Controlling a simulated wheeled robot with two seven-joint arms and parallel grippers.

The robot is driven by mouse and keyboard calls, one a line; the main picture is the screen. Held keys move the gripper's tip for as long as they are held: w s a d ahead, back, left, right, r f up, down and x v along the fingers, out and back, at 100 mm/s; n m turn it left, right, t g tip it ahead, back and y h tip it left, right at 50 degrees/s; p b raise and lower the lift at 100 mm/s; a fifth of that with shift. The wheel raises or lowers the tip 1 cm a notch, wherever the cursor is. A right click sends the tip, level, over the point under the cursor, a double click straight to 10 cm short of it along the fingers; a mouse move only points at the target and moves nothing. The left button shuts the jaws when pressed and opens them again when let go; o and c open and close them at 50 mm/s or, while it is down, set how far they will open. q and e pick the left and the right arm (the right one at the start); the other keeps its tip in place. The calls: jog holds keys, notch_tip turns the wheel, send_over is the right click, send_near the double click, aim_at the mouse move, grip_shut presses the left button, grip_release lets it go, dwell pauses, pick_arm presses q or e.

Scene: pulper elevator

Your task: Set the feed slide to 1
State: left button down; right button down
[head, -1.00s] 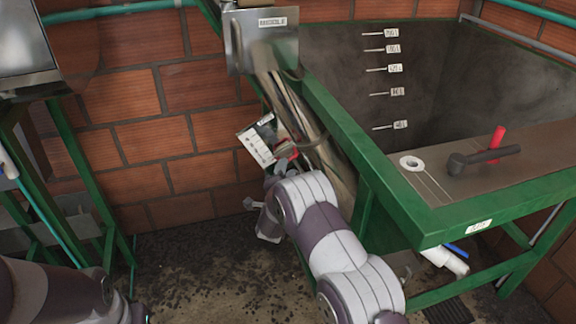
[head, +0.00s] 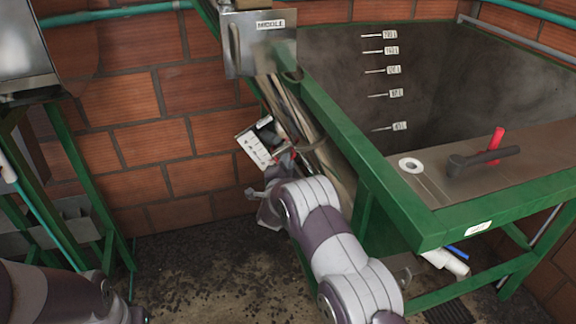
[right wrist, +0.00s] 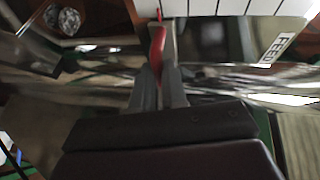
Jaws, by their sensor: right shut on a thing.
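The feed slide's red handle (right wrist: 158,48) shows upright in the right wrist view, beside a white marked scale plate (right wrist: 245,7) and a tilted "FEED" label (right wrist: 278,47). In the head view the white scale plate (head: 256,149) sits beside the sloping metal chute (head: 312,140), largely behind my right wrist. My right gripper (right wrist: 158,85) is shut on the red handle, one finger on each side. Its fingers are mostly hidden in the head view. The slide's exact mark cannot be read. My left arm shows at the lower left; its gripper is out of view.
A metal box labelled "MIDDLE" (head: 259,42) stands above the chute. A green stand (head: 65,150) is at left. The floor (head: 200,270) between is open.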

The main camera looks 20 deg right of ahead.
jog(key=shift+a+r, duration=0.45)
jog(key=shift+r, duration=0.35)
jog(key=c, duration=1.2)
grip_release()
jog(key=shift+o, duration=0.2)
jog(key=v, duration=1.2)
jog(key=shift+s+a+f, duration=0.15)
jog(key=shift+s+f, duration=0.05)
jog(key=shift+s, duration=0.15)
